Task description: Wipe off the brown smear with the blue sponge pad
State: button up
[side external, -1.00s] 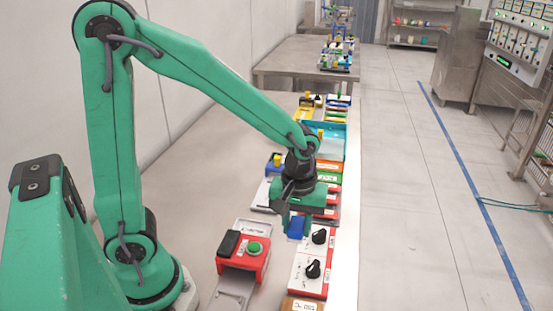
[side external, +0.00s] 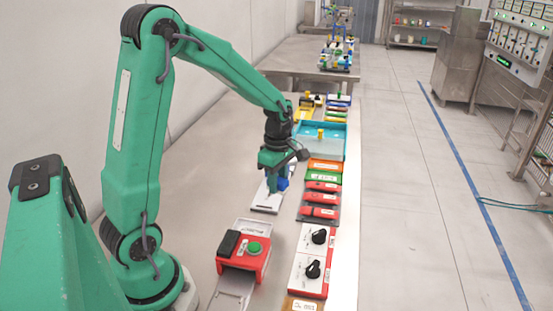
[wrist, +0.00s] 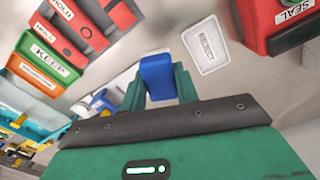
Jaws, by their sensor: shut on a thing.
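My gripper (side external: 276,184) is shut on the blue sponge pad (side external: 284,183) and holds it over the middle of the table, above or near a pale grey plate (side external: 267,203). In the wrist view the pad (wrist: 158,75) stands between the two green fingers of my gripper (wrist: 159,82). I cannot tell from the side view whether the pad touches anything below. I cannot make out the brown smear in either view; it may be hidden by my arm or gripper.
Red handled blocks (side external: 321,197) and dial boxes (side external: 315,245) line the table's right side. A red box with a green button (side external: 253,249) stands in front. A teal tray (side external: 338,151) lies behind. In the wrist view a white labelled tray (wrist: 205,45) lies nearby.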

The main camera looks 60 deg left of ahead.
aim_at(266, 202)
jog(key=a+n, duration=0.4)
jog(key=a, duration=0.2)
jog(key=shift+f, duration=0.3)
jog(key=shift+f, duration=0.1)
jog(key=shift+s+f, duration=0.1)
jog(key=shift+f, duration=3.05)
jog(key=shift+w+a+f, duration=0.2)
jog(key=shift+w+f, duration=0.05)
jog(key=shift+f, duration=0.15)
jog(key=shift+w+a+f, duration=0.25)
jog(key=shift+w+a, duration=0.3)
jog(key=shift+w+a+f, duration=0.2)
jog(key=shift+w+a, duration=0.3)
jog(key=shift+w+a+r, duration=0.15)
jog(key=shift+w+a, duration=1)
jog(key=shift+a, duration=0.05)
jog(key=shift+s+d, duration=2.5)
notch_tip(266, 202, up, 8)
